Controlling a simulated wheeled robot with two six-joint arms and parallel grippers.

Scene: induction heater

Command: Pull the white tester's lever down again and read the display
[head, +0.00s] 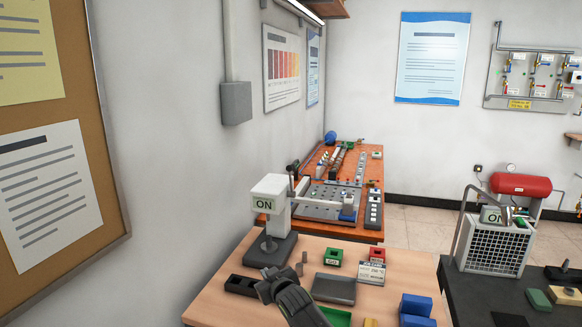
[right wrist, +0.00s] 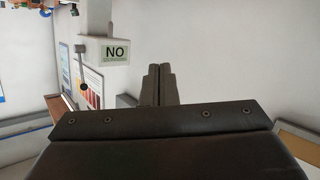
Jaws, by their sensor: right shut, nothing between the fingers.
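The white tester (head: 271,192) stands on a dark foot at the back left of the light wooden table. Its display (head: 265,203) reads "ON" in the head view. The display also shows upside down in the right wrist view (right wrist: 115,53), with smaller unreadable text by the letters. The tester's lever (right wrist: 80,65) has a black knob and stands raised, on the tester's right side in the head view. My right gripper (head: 302,263) is shut and empty, low in front of the tester and apart from it. Its closed fingers show in the wrist view (right wrist: 160,72). My left gripper is out of view.
A crowded orange bench (head: 371,236) stands behind. A wall runs close on the left.

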